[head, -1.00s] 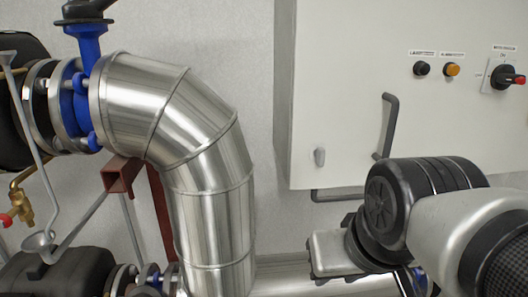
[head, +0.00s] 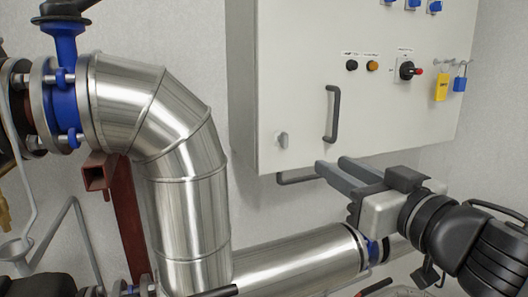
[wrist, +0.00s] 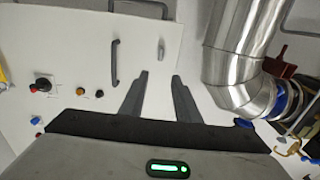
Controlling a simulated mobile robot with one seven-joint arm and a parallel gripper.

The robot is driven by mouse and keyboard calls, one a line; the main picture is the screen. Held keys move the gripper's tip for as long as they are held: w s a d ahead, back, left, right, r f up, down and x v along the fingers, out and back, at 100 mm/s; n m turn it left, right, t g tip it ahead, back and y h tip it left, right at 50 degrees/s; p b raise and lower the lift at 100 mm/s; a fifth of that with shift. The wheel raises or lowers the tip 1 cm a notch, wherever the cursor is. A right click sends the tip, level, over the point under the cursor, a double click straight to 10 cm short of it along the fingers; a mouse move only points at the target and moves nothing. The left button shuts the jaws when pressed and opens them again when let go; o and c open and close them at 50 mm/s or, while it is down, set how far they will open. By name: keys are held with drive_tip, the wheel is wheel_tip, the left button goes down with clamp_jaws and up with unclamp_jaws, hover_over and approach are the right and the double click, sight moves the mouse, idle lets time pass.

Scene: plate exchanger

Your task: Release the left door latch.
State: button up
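The door latch (head: 282,139) is a small light-grey knob near the lower left corner of the white cabinet door (head: 290,80). It also shows in the wrist view (wrist: 161,49), beyond the gap between my fingertips. My gripper (head: 331,163) is open and empty, with two dark grey fingers apart. In the head view its fingertips are below and to the right of the latch, near the cabinet's bottom edge. In the wrist view my gripper (wrist: 160,76) points towards the door, with the fingertips apart from the latch.
A dark door handle (head: 332,114) stands out right of the latch. A red-and-black rotary switch (head: 408,70), a yellow tag (head: 441,87) and a blue padlock (head: 460,80) are farther right. A thick silver pipe (head: 185,170) bends down on the left. Another silver pipe (head: 300,262) runs below.

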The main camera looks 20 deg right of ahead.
sight(287, 140)
drive_tip(key=w, duration=1.7)
drive_tip(key=shift+w+a, duration=0.25)
drive_tip(key=shift+a, duration=0.1)
clamp_jaws()
